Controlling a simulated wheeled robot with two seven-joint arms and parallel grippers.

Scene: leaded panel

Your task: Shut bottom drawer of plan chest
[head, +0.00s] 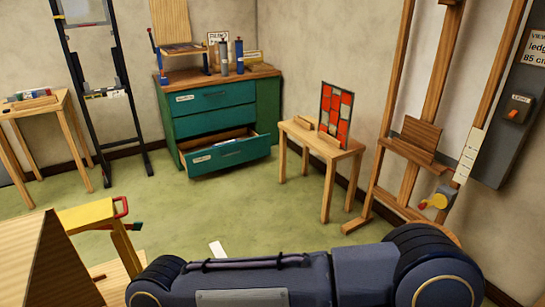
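The green plan chest (214,120) stands against the back wall in the head view, with a brown wooden top. Its bottom drawer (232,156) is pulled out toward the lower right, and pale and blue items show inside it. The two drawers above, the top one (212,96) and the middle one (215,119), look shut. The bottom drawer's front has a pale label and a dark handle. Neither of my grippers is in view, so their distance from the drawer does not show.
A small wooden table (317,147) with a red leaded panel (335,112) stands right of the open drawer. A wooden easel (421,150) is farther right, a dark stand (97,95) left of the chest. Green floor (190,215) in front of the drawer is mostly clear.

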